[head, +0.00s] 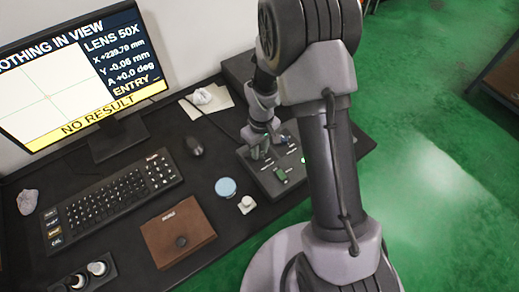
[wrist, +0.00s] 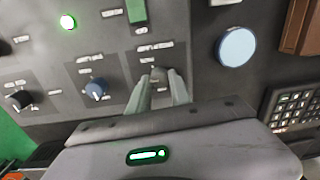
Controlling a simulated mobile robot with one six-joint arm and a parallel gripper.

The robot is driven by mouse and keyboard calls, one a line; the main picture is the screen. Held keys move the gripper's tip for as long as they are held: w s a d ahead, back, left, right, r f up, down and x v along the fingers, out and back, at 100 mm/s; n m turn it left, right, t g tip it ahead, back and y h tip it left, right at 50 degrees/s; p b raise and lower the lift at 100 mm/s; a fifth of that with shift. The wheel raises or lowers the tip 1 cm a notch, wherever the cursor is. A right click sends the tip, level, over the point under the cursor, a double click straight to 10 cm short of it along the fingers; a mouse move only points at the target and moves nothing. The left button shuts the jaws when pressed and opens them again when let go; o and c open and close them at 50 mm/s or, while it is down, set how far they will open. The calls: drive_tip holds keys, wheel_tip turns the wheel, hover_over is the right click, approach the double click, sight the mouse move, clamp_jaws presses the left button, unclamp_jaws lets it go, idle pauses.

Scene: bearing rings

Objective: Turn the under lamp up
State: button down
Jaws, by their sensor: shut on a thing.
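A dark control panel (head: 262,178) stands on the desk in the head view. In the wrist view its face carries a black knob (wrist: 20,100), a blue knob (wrist: 97,88) and a grey knob (wrist: 158,74). My gripper (wrist: 160,82) is shut on the grey knob, with a pale finger on each side of it. The fingers hide part of this knob. The small labels are too blurred to tell which knob is the under lamp's. In the head view my gripper (head: 259,150) is down at the panel.
The panel has a lit green light (wrist: 67,21) and a green switch (wrist: 137,10). A blue disc (head: 226,187), a small white piece (head: 246,204), a brown box (head: 178,231) and a keyboard (head: 112,198) lie nearby. The monitor (head: 74,72) reads "NO RESULT".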

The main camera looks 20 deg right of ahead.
sight(261, 151)
drive_tip(key=shift+m, duration=0.7)
drive_tip(key=c, duration=1.2)
unclamp_jaws()
drive_tip(key=shift+r, duration=0.1)
drive_tip(key=r+p, duration=0.2)
drive_tip(key=r, duration=0.3)
drive_tip(key=r+p, duration=0.2)
drive_tip(key=r, duration=0.4)
drive_tip(key=r+p, duration=0.2)
drive_tip(key=r, duration=0.4)
drive_tip(key=shift+w+d+r, duration=0.1)
drive_tip(key=shift+d, duration=0.2)
